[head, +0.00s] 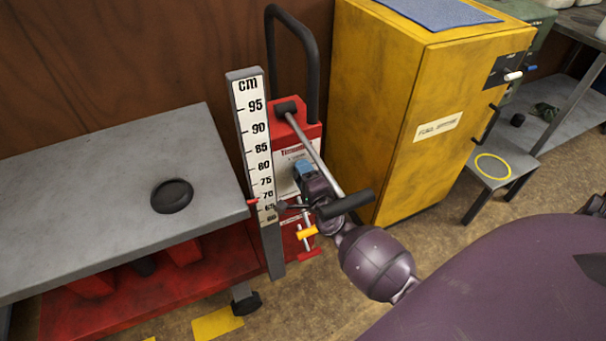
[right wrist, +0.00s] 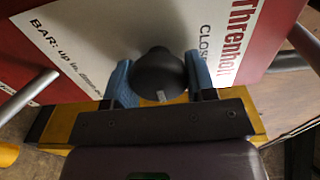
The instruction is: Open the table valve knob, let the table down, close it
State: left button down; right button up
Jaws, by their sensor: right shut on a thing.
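The black valve knob (right wrist: 158,74) sits in front of the white label on the red panel, in the right wrist view. My right gripper (head: 304,172) is shut on it, with a blue finger on each side. In the head view the gripper hides the knob. The grey lift table (head: 90,185) stands at left with a dark round disc (head: 172,196) on top. A red pointer (head: 252,201) at the table's edge sits a little below the 70 mark on the cm scale (head: 250,130). My left gripper is not in view.
The red pump unit (head: 312,133) carries a metal bar with black grips and a black hoop handle (head: 312,60). A yellow cabinet (head: 390,110) stands close to its right. A small stool (head: 512,158) with a yellow ring is farther right. Brown floor shows in front.

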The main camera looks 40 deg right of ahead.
dwell(0.5)
jog(key=o, duration=0.9)
jog(key=s+a, duration=0.2)
jog(key=s, duration=0.8)
jog(key=shift+s+p, duration=0.3)
jog(key=shift+p, duration=0.15)
